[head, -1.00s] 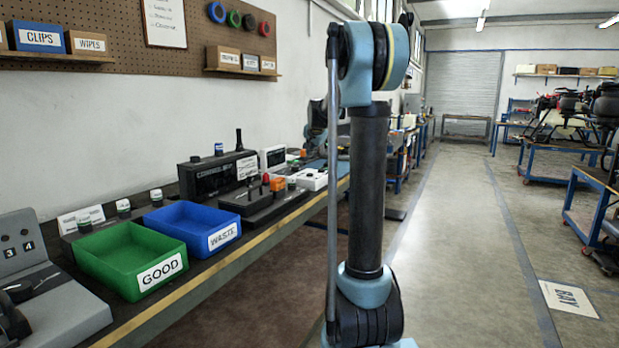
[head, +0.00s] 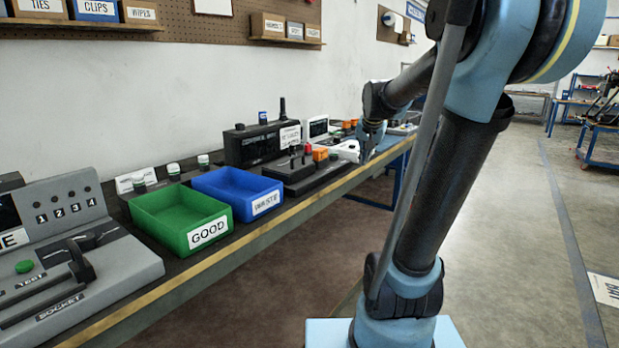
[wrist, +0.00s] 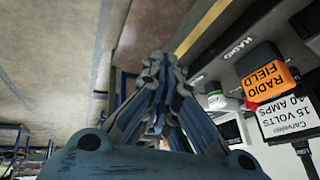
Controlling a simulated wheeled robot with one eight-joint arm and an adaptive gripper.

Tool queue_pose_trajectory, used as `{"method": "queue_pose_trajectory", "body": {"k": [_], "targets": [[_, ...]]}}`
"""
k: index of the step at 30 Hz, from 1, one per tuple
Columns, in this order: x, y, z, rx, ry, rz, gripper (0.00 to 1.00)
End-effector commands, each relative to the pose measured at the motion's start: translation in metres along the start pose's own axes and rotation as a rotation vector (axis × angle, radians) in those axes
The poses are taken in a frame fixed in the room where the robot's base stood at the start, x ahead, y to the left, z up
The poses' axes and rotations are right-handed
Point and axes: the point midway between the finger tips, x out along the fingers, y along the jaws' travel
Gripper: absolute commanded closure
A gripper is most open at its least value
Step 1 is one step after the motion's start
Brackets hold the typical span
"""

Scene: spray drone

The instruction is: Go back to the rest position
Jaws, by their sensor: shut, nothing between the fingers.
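My gripper (wrist: 160,72) shows in the wrist view with its blue fingers drawn together, shut and empty. In the head view, my gripper (head: 368,143) hangs from the bent arm near the far part of the bench, its tips hard to make out. It appears close to the bench's front edge, beside the dark radio unit (head: 302,172). I cannot tell the exact gap. The arm's upper links fill the right of the head view and hide part of the floor and bench end.
The long bench (head: 235,253) carries a green GOOD bin (head: 172,238), a blue WASTE bin (head: 236,206) and a grey socket tester (head: 120,275). The wrist view shows an orange RADIO FIELD block (wrist: 268,78) and a white card (wrist: 285,118) near the gripper. Open floor lies right.

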Motion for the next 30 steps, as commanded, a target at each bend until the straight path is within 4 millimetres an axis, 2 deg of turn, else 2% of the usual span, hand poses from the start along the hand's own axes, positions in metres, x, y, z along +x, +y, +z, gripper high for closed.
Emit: {"method": "queue_pose_trajectory", "body": {"k": [1,9,21,25,30], "targets": [[-0.003,0.009,0.021,-0.023,-0.016,0.007,1.0],[-0.01,0.055,0.123,-0.167,-0.118,0.042,1.0],[0.002,0.121,0.27,-0.37,-0.271,0.067,1.0],[0.008,0.135,0.3,-0.416,-0.307,0.069,1.0],[0.011,0.144,0.319,-0.445,-0.329,0.069,1.0]]}}
